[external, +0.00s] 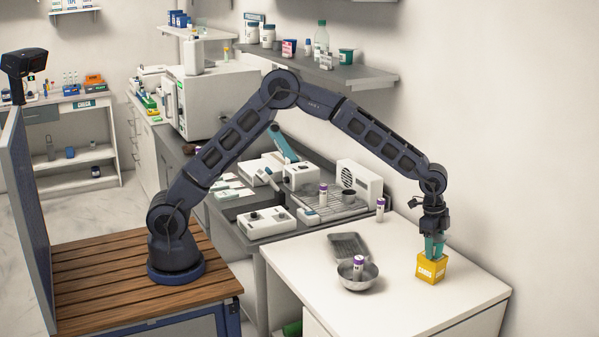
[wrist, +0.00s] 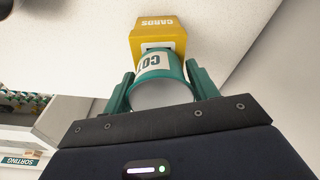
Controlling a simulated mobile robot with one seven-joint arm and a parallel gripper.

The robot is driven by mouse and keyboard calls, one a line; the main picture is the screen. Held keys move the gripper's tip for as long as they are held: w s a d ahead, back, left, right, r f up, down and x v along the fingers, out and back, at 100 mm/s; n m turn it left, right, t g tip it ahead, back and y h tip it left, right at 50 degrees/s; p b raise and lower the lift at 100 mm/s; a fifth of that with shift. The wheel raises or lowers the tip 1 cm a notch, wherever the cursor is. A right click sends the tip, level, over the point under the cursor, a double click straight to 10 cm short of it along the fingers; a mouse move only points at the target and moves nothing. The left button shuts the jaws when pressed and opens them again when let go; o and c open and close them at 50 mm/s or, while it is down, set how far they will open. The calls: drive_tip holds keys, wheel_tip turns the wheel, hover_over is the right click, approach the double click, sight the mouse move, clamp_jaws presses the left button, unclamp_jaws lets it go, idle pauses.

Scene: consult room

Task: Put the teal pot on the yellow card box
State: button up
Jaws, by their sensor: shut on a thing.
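The teal pot (wrist: 157,64), a round pot with a white label, is between the fingers of my gripper (wrist: 160,90) in the wrist view. In the external view my gripper (external: 434,240) points down at the right of the white table, shut on the teal pot (external: 434,247). The yellow card box (external: 431,268) stands on the table directly below the pot; it also shows in the wrist view (wrist: 158,25), just beyond the pot. The pot's base is at the box's top, but I cannot tell whether it rests there or hangs slightly above.
On the white table (external: 440,310), a metal bowl (external: 357,280) with a purple-capped tube (external: 358,266) and a grey tray (external: 349,245) lie left of the box. Another capped tube (external: 380,210) stands at the back edge. The wall is close on the right. The table front is clear.

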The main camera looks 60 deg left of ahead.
drive_tip(key=o, duration=0.7)
drive_tip(key=shift+f, duration=0.1)
drive_tip(key=shift+c, duration=0.2)
wheel_tip(320, 180, up, 12)
drive_tip(key=a, duration=0.2)
drive_tip(key=s+a+r+n+t, duration=0.15)
drive_tip(key=s+a+r, duration=0.35)
drive_tip(key=a, duration=0.5)
drive_tip(key=s+a+r+n+y, duration=0.1)
drive_tip(key=s+a+r+n, duration=0.25)
drive_tip(key=s+a, duration=0.4)
drive_tip(key=s+a+r+n+t, duration=0.1)
drive_tip(key=s+a+r, duration=0.4)
drive_tip(key=a, duration=0.6)
drive_tip(key=s+a+f+n, duration=0.2)
drive_tip(key=s+a+n, duration=0.1)
drive_tip(key=s+a, duration=0.6)
drive_tip(key=s+a+f+n+t, duration=0.1)
drive_tip(key=s+a+n, duration=0.3)
drive_tip(key=s+a, duration=0.6)
drive_tip(key=s+f, duration=0.1)
drive_tip(key=s, duration=0.5)
drive_tip(key=shift+a+f+y, duration=0.3)
drive_tip(key=shift+f, duration=0.05)
drive_tip(key=shift+t, duration=0.25)
